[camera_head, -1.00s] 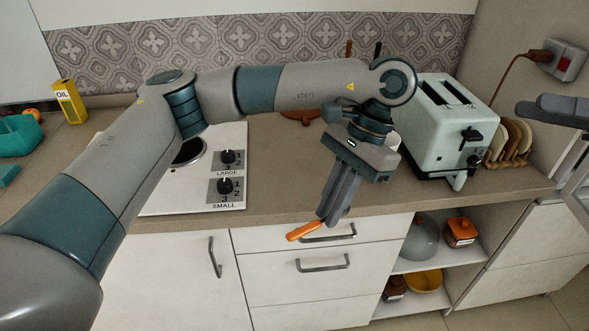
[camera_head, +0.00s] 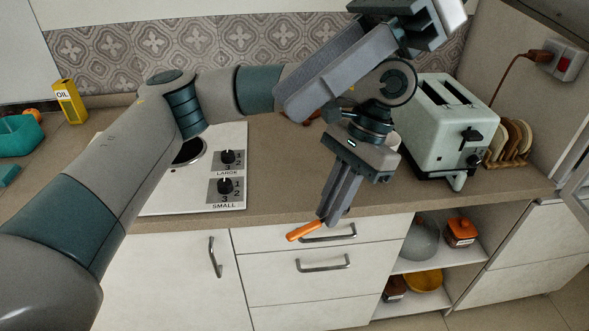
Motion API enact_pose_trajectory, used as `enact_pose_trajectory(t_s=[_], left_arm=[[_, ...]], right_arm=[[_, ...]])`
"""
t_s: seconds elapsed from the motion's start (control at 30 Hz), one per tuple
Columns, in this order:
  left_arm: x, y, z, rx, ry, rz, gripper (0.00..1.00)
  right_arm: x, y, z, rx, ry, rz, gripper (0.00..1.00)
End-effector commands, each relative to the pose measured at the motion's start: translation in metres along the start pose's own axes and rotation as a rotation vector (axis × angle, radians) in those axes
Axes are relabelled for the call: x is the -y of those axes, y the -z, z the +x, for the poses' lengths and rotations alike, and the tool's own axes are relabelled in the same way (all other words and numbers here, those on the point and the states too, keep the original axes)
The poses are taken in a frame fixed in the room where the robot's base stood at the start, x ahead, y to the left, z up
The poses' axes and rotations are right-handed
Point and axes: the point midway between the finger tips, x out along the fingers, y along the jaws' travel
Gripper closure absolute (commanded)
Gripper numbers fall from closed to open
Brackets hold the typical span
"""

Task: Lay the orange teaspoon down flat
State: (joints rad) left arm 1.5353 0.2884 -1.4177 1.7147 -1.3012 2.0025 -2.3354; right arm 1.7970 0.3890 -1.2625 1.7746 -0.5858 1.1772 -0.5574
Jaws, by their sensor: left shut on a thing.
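The orange teaspoon (camera_head: 304,232) shows as an orange piece sticking out to the lower left from my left gripper (camera_head: 332,217). That gripper points down and is shut on it. The rest of the teaspoon is hidden between the fingers. In the picture it appears in front of the upper drawer, just below the counter's front edge; its height and distance from the counter are hard to judge. My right gripper (camera_head: 290,104) reaches in from the upper right, across my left forearm in the picture. Its fingers overlap, so I cannot tell whether they are apart.
The brown counter (camera_head: 270,190) has bare room between the hob (camera_head: 195,195) and the pale green toaster (camera_head: 436,135). A toast rack (camera_head: 512,145) stands right of the toaster. A yellow oil box (camera_head: 68,102) is far left. A round brown thing behind my arm is mostly hidden.

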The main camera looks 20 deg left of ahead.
Motion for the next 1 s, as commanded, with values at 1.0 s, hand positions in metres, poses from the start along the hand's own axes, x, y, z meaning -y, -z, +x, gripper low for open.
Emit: enact_pose_trajectory(t_s=[1.0], left_arm=[[0.0,0.0,0.0,0.0,0.0,0.0,1.0]], right_arm=[[0.072,0.114,0.079,-0.998,0.021,-0.404,0.65]])
